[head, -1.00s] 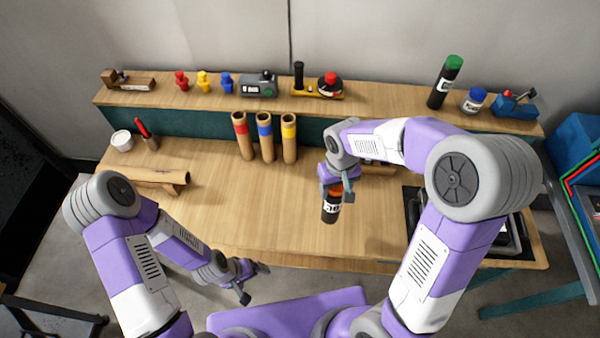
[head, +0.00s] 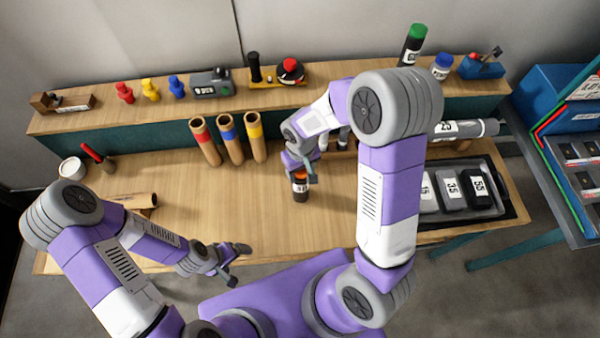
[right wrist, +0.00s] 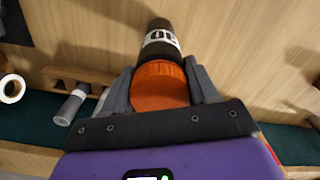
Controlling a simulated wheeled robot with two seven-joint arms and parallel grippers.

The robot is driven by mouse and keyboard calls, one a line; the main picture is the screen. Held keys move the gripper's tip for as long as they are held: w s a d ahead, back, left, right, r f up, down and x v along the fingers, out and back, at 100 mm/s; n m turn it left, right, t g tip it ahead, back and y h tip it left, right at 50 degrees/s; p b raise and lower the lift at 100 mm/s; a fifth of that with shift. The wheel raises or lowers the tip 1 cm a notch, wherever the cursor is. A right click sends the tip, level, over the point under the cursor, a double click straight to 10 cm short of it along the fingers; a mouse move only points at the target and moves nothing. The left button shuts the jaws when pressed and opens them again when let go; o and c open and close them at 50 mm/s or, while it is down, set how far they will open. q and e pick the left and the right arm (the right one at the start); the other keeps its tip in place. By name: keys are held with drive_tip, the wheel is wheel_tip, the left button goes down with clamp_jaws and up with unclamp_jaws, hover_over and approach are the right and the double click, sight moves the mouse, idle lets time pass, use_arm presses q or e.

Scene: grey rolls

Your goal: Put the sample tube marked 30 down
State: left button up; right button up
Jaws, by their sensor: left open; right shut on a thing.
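The sample tube marked 30 (head: 300,189) is black with an orange top and a white label. My right gripper (head: 303,177) is shut on it around the orange top, and the tube hangs upright over the middle of the bench. In the right wrist view the orange cap (right wrist: 160,86) sits between the fingers, with the label beyond it. I cannot tell whether the tube's base touches the wood. My left gripper (head: 236,262) is open and empty near the bench's front edge.
Bare bench top (head: 230,205) lies left of the tube. Three cardboard tubes (head: 230,138) stand behind. A tray (head: 428,205) with several numbered blocks is at the right, near a grey cylinder marked 23 (head: 465,128).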

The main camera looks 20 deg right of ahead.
drive_tip(key=shift+f, duration=0.9)
drive_tip(key=shift+f, duration=0.2)
drive_tip(key=o, duration=1.4)
drive_tip(key=shift+r, duration=0.1)
